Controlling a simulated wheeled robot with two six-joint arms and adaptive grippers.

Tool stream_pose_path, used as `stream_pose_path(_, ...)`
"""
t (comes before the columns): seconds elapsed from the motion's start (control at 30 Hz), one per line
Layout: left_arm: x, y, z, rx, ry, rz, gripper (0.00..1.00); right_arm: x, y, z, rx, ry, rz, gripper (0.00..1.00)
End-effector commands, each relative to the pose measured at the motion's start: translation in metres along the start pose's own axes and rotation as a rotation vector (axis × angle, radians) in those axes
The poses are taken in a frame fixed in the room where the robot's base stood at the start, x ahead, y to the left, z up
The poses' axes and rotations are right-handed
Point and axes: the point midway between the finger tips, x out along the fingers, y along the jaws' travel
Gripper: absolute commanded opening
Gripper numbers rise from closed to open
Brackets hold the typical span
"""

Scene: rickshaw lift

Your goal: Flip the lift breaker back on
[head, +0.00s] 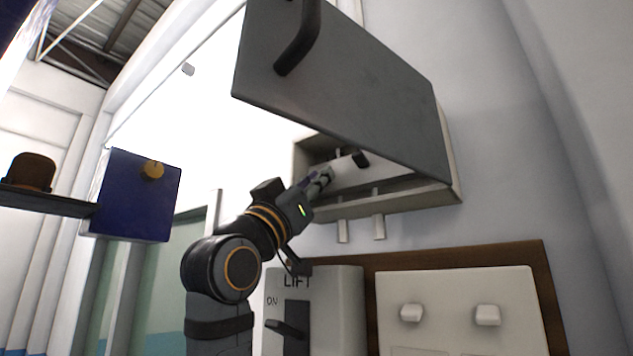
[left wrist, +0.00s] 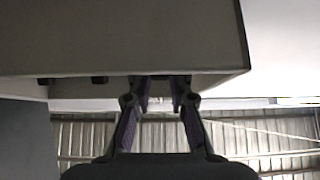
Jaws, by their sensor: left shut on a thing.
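The breaker box (head: 447,196) is on the wall, its grey door (head: 340,90) swung up and open. My left gripper (head: 328,175) reaches into the box's left part. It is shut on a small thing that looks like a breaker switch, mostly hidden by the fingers. A black switch (head: 360,158) shows just right of the fingertips. I cannot tell which way the held switch points. My right gripper is not in view.
Below the box are a grey LIFT switch unit (head: 340,300) with a dark lever (head: 285,328) and a white plate (head: 455,290) with two knobs, on a brown board (head: 545,275). A blue panel (head: 140,195) stands at left. The door overhangs the box front.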

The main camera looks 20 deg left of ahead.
Motion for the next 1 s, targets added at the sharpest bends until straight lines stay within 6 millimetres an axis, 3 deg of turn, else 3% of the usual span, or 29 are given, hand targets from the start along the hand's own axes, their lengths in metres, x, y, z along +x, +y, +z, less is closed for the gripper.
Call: stream_pose_path(1.0,0.019,0.001,-0.026,0.001,-0.746,0.0,0.0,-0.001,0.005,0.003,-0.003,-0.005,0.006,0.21)
